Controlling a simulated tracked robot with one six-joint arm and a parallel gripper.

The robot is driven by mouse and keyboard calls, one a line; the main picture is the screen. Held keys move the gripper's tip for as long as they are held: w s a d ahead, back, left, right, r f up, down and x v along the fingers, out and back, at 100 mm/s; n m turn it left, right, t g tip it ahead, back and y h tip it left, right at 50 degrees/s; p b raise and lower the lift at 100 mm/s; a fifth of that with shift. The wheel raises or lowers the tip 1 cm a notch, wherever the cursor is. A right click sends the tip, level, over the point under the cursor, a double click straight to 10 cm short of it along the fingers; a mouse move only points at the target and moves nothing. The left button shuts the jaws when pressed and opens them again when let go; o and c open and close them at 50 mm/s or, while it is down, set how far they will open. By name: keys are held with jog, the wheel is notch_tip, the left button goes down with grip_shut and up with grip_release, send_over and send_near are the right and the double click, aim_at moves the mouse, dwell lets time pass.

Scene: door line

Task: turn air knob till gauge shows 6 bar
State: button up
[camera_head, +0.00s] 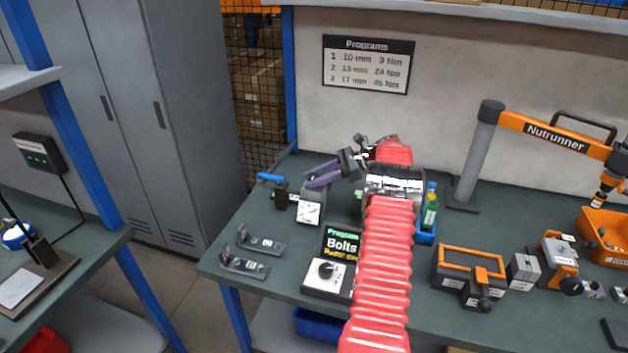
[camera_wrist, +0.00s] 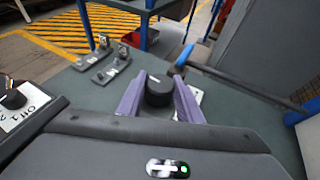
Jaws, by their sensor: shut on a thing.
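The black round air knob (camera_wrist: 158,90) stands between the two purple fingers of my gripper (camera_wrist: 157,101) in the wrist view. The gripper is shut on it. In the head view my gripper (camera_head: 309,178) reaches in from the right, over the grey air unit with the white gauge face (camera_head: 309,212). The fingers hide most of the knob there. The gauge face is too small for me to read its needle. In the wrist view only a white edge shows beside the right finger. A blue lever (camera_head: 270,178) sits at the unit's left.
Two small grey fixtures (camera_head: 261,244) lie on the bench's left end. A program selector box (camera_head: 328,275) stands in front, near my arm. A bottle (camera_head: 430,210) in a blue holder and an orange-black box (camera_head: 468,277) are right of the arm. The nutrunner arm (camera_head: 555,132) stands further right.

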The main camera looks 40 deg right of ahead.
jog(key=shift+a+f+n+g+y, duration=0.1)
jog(key=shift+a+n+g+y, duration=0.15)
jog(key=shift+n+g+y, duration=0.2)
dwell(0.3)
jog(key=o, duration=1)
jog(key=shift+o, duration=0.2)
jog(key=shift+d, duration=0.1)
jog(key=shift+d, duration=0.15)
jog(key=shift+s+d+r, duration=0.15)
jog(key=shift+d+r, duration=0.05)
jog(key=shift+r, duration=0.05)
jog(key=v, duration=0.6)
jog(key=shift+s+d, duration=0.15)
jog(key=shift+s, duration=0.1)
jog(key=shift+r, duration=0.1)
